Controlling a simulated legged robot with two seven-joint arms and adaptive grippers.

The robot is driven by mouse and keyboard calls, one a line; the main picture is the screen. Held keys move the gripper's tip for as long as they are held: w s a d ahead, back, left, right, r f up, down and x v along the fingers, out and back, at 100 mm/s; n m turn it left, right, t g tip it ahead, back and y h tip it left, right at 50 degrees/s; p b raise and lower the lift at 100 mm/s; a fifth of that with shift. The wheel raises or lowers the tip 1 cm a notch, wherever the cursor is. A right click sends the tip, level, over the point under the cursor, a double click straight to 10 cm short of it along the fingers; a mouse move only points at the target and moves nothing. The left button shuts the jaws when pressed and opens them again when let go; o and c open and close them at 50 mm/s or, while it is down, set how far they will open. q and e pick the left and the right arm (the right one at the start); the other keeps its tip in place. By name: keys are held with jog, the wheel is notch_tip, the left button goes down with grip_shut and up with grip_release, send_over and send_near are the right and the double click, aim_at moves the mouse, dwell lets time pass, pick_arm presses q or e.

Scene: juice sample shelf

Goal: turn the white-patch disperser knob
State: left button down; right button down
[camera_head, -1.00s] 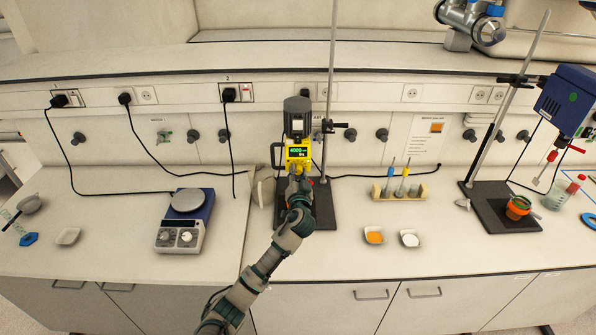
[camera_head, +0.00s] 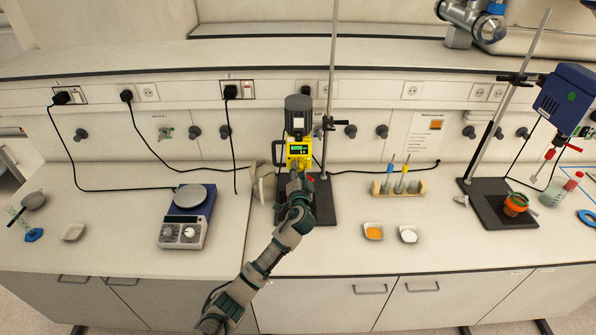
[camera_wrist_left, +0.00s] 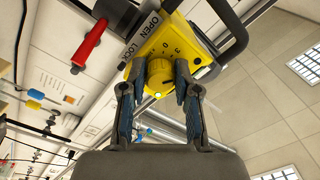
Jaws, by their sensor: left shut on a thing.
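The yellow disperser (camera_head: 299,150) with a grey motor top is clamped to a stand in the middle of the bench. Its green display is lit and appears to read about 6000. My left gripper (camera_head: 298,178) reaches its lower front from below. Printed numbers and the words OPEN and LOCK show by the knob. I cannot make out a white patch. My right gripper is not in view.
A blue disperser (camera_head: 566,100) with a green patch stands at the right. A hotplate stirrer (camera_head: 188,215) is at the left. A wooden rack (camera_head: 399,188) and two small dishes, orange (camera_head: 374,232) and white (camera_head: 408,235), stand right of the arm. Bare bench lies between.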

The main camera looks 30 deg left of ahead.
pick_arm(q)
jog(key=shift+d+f, duration=0.15)
jog(key=shift+f, duration=0.05)
jog(key=c, duration=0.8)
grip_release()
jog(key=shift+c, duration=0.2)
jog(key=shift+r, duration=0.1)
jog(key=v, duration=1.2)
jog(key=shift+w, duration=0.1)
